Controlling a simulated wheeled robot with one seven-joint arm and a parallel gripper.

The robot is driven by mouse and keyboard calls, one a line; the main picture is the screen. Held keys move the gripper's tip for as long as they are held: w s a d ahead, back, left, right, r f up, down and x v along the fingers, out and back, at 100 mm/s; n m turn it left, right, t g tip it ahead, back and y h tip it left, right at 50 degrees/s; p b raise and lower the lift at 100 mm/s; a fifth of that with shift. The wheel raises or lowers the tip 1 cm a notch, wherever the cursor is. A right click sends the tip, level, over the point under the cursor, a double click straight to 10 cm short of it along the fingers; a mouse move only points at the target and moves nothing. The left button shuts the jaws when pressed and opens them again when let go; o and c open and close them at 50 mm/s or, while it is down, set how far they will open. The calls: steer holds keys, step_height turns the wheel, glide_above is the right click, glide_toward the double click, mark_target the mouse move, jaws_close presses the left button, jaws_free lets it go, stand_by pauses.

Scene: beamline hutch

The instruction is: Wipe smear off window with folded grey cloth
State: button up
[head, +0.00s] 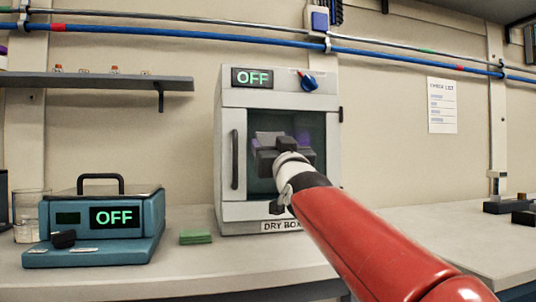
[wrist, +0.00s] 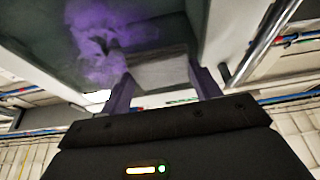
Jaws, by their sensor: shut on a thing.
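The dry box (head: 227,180) stands on the bench with its dark window (head: 262,184) facing me. A purple smear (head: 304,142) shows on the window, partly hidden behind my gripper. In the wrist view the smear (wrist: 100,38) is a cloudy purple patch at upper left. My gripper (wrist: 160,80) is shut on the folded grey cloth (wrist: 158,72), which lies beside the smear, to its right in that view. The cloth also shows in the head view (head: 269,137), in front of the window's upper part. It is close to the glass; I cannot tell if it touches.
A vertical door handle (head: 235,159) is left of the window. A blue instrument reading OFF (head: 104,225), a green pad stack (head: 195,237) and a glass beaker (head: 27,229) stand left on the bench. A knob (head: 308,82) sits above the window. The bench right of the box (head: 420,225) is mostly clear.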

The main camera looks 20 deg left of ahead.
steer(key=shift+w+d+f+b, duration=0.1)
steer(key=shift+w+d+b, duration=0.4)
steer(key=shift+w+d, duration=0.75)
steer(key=shift+w+d+b, duration=0.55)
steer(key=shift+w+d, duration=0.05)
steer(key=shift+d, duration=1.25)
steer(key=shift+w+d+f+b, duration=0.1)
steer(key=shift+w+d+b, duration=0.4)
steer(key=shift+w+d, duration=0.75)
steer(key=shift+s+d+r, duration=0.1)
steer(key=shift+s+d, duration=0.2)
steer(key=shift+s, duration=0.05)
steer(key=shift+s+h, duration=0.1)
steer(key=shift+h, duration=0.2)
steer(key=shift+s+d+b, duration=0.2)
steer(key=shift+b, duration=0.3)
steer(key=b, duration=0.1)
glide_toward(313, 141)
steer(key=shift+s+r, duration=0.1)
steer(key=shift+r, duration=1)
